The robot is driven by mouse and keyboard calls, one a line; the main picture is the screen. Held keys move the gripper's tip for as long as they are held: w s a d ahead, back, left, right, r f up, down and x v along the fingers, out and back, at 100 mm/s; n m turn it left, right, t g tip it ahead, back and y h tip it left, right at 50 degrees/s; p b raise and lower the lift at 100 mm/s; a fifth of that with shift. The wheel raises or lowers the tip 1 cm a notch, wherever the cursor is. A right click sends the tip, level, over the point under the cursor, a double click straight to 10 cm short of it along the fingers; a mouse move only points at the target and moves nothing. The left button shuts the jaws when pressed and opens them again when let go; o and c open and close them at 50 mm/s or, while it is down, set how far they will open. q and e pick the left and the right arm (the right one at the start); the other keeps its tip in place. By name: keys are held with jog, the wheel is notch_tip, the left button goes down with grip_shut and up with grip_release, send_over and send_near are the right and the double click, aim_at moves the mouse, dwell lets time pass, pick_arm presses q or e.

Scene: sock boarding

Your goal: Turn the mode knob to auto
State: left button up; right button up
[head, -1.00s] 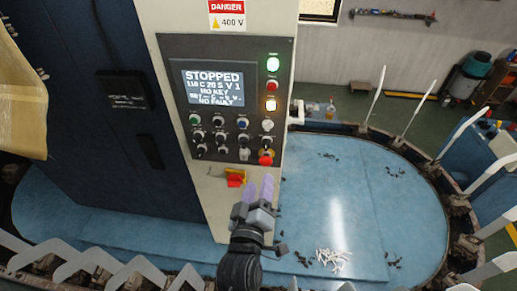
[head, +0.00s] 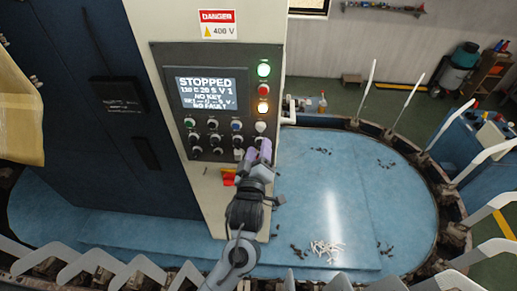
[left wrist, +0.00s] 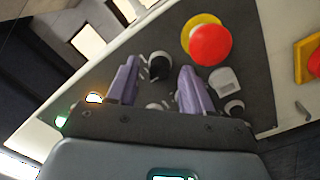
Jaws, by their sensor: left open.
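The control panel (head: 215,65) stands in front of me; its screen (head: 210,93) reads STOPPED. Its dark knobs (head: 215,139) sit in rows below the screen; their labels are too small to read, so I cannot tell which is marked mode. My left gripper (head: 258,152) is open at the panel's lower right corner and covers some controls there. In the left wrist view, a black knob (left wrist: 160,66) with a pale ring shows between the two purple fingers (left wrist: 157,75). I cannot tell whether they touch it. My right gripper is not in view.
A red emergency stop button (left wrist: 210,45) on a yellow base is close beside the fingers in the left wrist view. A red and yellow switch (head: 229,177) sits below the panel. Lit green (head: 264,70) and amber (head: 263,107) lamps are above. White boards ring the blue platform.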

pick_arm(q)
jog(key=shift+w, duration=0.1)
jog(key=shift+c, duration=0.5)
grip_shut()
jog(key=shift+m, duration=0.3)
jog(key=shift+r+m+p, duration=0.1)
jog(key=shift+m+p, duration=0.4)
jog(key=shift+p, duration=0.05)
jog(key=shift+m+p, duration=0.3)
jog(key=shift+m, duration=0.4)
jog(key=m, duration=0.5)
jog(key=shift+m+g, duration=0.3)
jog(key=shift+m, duration=0.1)
